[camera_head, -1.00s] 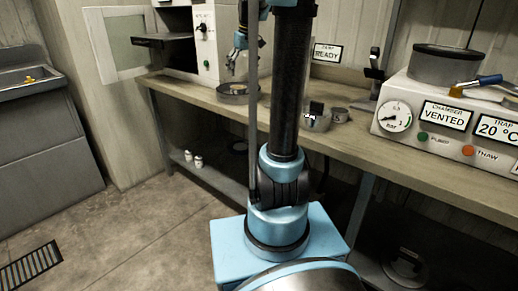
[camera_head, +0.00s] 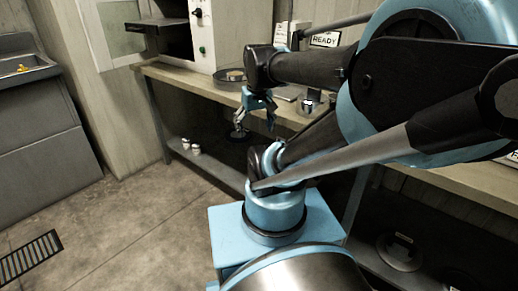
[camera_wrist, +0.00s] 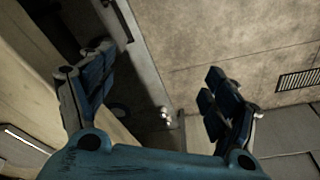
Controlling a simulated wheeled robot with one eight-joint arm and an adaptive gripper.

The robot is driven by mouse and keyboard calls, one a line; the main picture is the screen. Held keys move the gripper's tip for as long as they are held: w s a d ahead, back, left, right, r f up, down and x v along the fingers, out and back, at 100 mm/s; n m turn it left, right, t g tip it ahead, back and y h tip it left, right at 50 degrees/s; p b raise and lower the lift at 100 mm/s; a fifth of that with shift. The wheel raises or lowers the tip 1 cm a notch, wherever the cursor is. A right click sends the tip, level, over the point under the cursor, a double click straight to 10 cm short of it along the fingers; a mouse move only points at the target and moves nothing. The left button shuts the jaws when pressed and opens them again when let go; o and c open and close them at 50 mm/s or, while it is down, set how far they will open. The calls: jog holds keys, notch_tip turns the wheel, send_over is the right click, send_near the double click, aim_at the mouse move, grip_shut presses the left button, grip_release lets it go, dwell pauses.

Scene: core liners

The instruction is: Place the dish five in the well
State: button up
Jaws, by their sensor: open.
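My gripper (camera_head: 256,122) hangs fingers-down in front of the bench edge in the head view. In the wrist view its two fingers (camera_wrist: 160,62) are spread wide with nothing between them. A shallow round dish-like vessel (camera_head: 232,76) stands on the bench, behind and above the gripper, beside the white cabinet. A small metal container (camera_head: 309,104) stands farther right on the bench, partly behind my arm. I can read no number on either, so I cannot tell which is dish five. I cannot make out the well; my arm hides much of the bench's right side.
The wooden bench (camera_head: 180,80) has a lower shelf with small white jars (camera_head: 190,146), also visible in the wrist view (camera_wrist: 165,115).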

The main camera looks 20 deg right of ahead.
jog(key=s+f, duration=0.5)
jog(key=shift+d+f+m, duration=0.25)
jog(key=shift+f+m, duration=0.15)
